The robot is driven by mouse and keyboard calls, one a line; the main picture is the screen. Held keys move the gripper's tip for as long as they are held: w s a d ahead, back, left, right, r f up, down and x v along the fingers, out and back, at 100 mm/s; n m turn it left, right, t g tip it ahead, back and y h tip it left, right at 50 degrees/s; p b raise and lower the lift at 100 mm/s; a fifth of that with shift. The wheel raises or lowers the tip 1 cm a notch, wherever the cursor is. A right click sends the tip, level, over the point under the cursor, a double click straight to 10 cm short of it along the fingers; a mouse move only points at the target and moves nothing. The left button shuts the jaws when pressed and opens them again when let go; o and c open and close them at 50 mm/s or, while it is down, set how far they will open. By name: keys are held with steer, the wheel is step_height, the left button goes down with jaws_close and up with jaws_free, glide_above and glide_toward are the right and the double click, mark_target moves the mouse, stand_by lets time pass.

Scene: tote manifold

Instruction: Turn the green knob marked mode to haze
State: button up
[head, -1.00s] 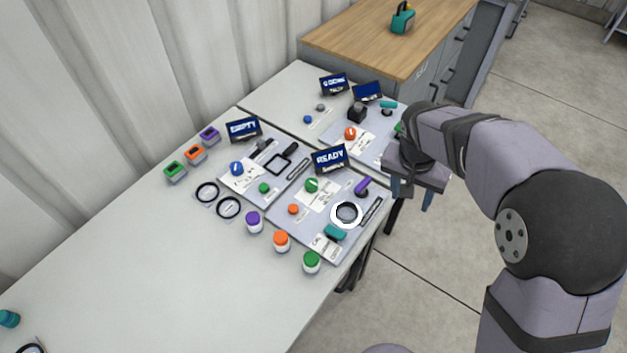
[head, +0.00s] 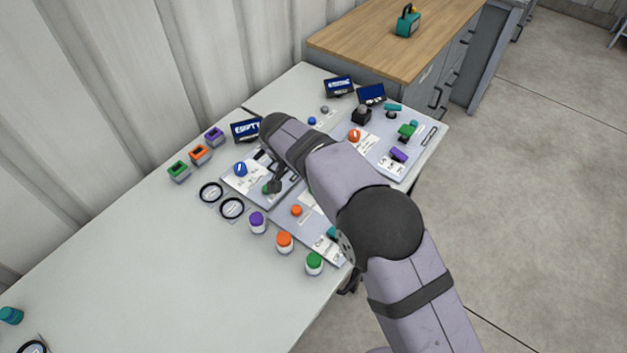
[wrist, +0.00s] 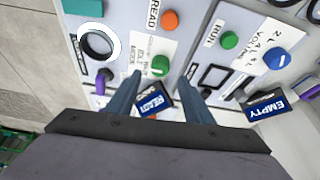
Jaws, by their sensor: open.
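The label's words are too small to read surely. My gripper (wrist: 159,79) is open and empty in the wrist view. Its fingertips stand to either side of the knob, just short of it in the picture; I cannot tell the height between them.
In the wrist view an orange button (wrist: 170,20) and a white ring (wrist: 98,42) share the panel. The neighbouring panel has a green button (wrist: 229,40), a blue knob (wrist: 277,60) and the EMPTY display (wrist: 265,108). Capped jars, one orange (head: 284,242), line the near side.

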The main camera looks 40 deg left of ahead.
steer(key=shift+p+x, duration=0.85)
steer(key=shift+x, duration=2.05)
steer(key=c, duration=1)
